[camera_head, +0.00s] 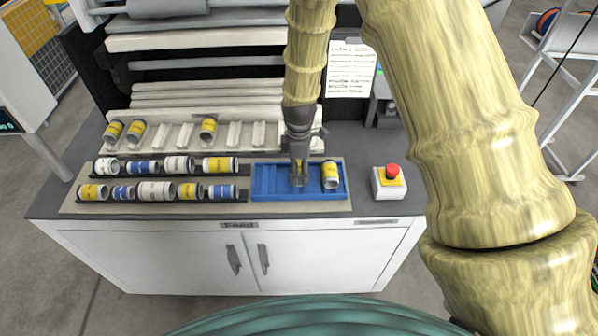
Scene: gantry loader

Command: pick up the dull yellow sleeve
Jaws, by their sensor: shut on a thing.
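My gripper (299,181) points down over the blue tray (268,194), near its middle. It is shut on a dull yellow sleeve (299,171), which shows only as a narrow strip of yellow between the fingers. The fingers hide most of this sleeve. I cannot tell whether it touches the tray floor or hangs just above it. Another yellow sleeve with pale ends (330,175) stands or leans in the tray's right part, just right of my gripper and apart from it.
Several yellow, blue and white sleeves lie in two dark racks (165,178) left of the tray. A pale slotted rack (178,136) behind holds several yellow ones. A red stop button (393,170) stands on a box at right. The dark counter's front strip is clear.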

